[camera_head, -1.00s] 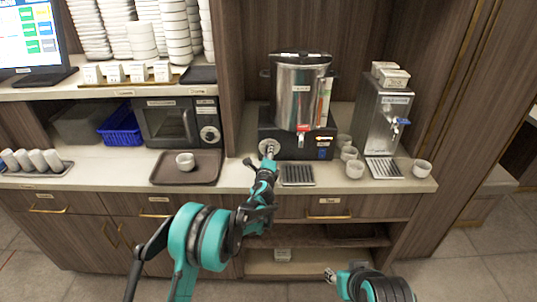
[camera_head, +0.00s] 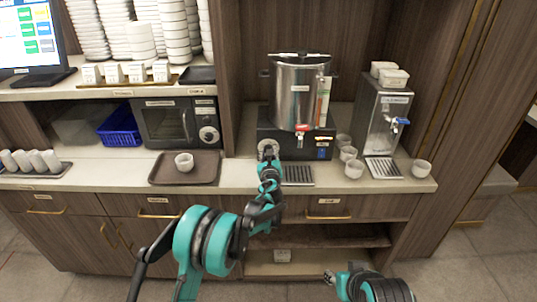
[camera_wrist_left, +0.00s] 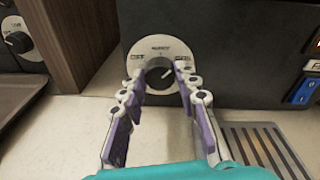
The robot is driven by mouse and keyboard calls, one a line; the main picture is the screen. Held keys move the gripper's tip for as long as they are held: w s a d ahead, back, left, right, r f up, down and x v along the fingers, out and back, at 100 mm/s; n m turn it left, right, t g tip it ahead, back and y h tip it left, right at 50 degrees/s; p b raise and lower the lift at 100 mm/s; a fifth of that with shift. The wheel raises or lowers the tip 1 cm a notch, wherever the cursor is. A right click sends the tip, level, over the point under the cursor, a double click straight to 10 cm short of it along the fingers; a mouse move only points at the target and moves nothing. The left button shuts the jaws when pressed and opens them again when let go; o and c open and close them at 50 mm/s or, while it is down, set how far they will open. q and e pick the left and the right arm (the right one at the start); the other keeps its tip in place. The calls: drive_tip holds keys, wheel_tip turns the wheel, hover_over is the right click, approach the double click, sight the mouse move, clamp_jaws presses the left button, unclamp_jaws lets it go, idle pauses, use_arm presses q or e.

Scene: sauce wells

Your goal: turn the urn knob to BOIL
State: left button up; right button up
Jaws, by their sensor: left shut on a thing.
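The urn (camera_head: 301,92) is a steel cylinder with a black lid and red tap, standing on a black base. The urn knob (camera_wrist_left: 158,74) is dark and round on a pale dial plate (camera_wrist_left: 160,45) at the left of the base front. The plate has a label at the left, top and right; the right one is partly behind a finger. My left gripper (camera_wrist_left: 163,84) has its purple-padded fingers on both sides of the knob, shut on it. In the head view my left gripper (camera_head: 268,160) hides part of the dial. My right gripper (camera_head: 329,277) is low at the front, its jaws unclear.
A drip grate (camera_head: 298,175) lies on the counter right of my left gripper. Several white cups stand by the steel dispenser (camera_head: 385,122) at the right. A brown tray (camera_head: 207,167) with one cup (camera_head: 184,162) is at the left, below the microwave (camera_head: 178,122).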

use_arm(q)
drive_tip(key=shift+d+m, duration=0.1)
drive_tip(key=shift+m, duration=1.3)
drive_tip(key=shift+y, duration=0.3)
drive_tip(key=o, duration=1.2)
drive_tip(key=shift+c, duration=0.2)
drive_tip(key=s+r, duration=0.1)
drive_tip(key=s, duration=1.1)
drive_tip(key=shift+d, duration=0.35)
